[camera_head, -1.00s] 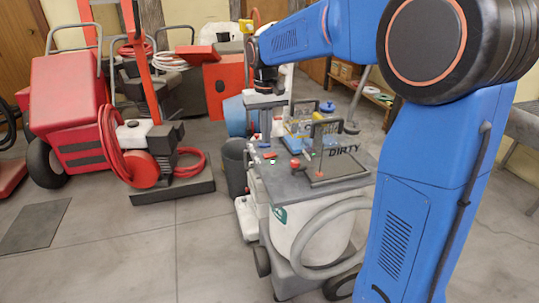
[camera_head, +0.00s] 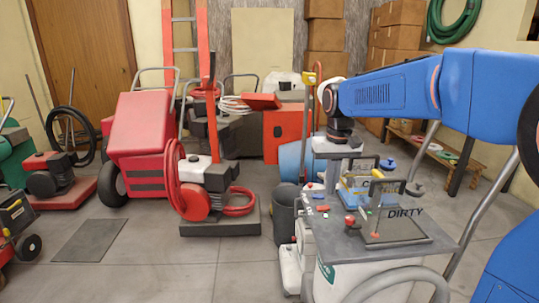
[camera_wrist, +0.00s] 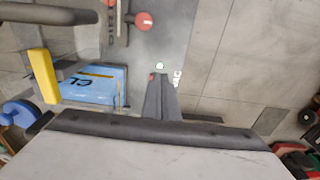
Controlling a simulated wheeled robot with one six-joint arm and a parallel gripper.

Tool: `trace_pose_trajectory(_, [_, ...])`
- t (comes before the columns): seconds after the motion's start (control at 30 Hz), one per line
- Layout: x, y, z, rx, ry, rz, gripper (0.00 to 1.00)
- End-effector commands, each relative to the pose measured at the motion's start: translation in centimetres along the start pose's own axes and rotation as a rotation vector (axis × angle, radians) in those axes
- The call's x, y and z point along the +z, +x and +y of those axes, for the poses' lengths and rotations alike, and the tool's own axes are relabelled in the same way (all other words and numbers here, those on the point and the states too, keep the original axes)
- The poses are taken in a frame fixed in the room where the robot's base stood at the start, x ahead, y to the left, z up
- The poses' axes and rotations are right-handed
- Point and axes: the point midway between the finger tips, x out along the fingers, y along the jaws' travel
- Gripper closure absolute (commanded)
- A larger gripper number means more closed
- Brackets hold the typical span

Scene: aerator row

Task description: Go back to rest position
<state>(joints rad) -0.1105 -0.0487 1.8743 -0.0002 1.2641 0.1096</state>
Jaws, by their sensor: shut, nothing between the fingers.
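My blue arm ends in my gripper (camera_head: 331,183), which points down over the left back part of a grey-topped cart (camera_head: 345,245). In the wrist view the dark fingers of my gripper (camera_wrist: 160,92) are together and hold nothing. In the head view the blue tray (camera_head: 352,199) stands just right of my gripper. A dark tray area marked "DIRTY" (camera_head: 398,238) with a handle lies at the cart's right front.
Small red knobs (camera_head: 349,220) sit on the cart top. A dark bin (camera_head: 286,210) stands left of the cart. A red machine with a coiled hose (camera_head: 195,200) stands farther left. Open grey floor (camera_head: 170,265) lies front left. A low wooden shelf (camera_head: 440,155) is at the right back.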

Motion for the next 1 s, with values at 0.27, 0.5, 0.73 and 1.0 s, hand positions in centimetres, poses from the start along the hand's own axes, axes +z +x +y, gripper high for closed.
trace_pose_trajectory(0.27, [7.8, -0.9, 2.1, -0.006, 0.001, 0.09, 1.0])
trace_pose_trajectory(0.5, [14.3, -0.2, 3.4, -0.007, 0.0, 0.165, 1.0])
trace_pose_trajectory(0.73, [20.1, 1.4, 4.4, -0.005, -0.001, 0.236, 1.0])
trace_pose_trajectory(1.0, [26.3, 4.4, 5.3, 0.001, -0.002, 0.317, 1.0])
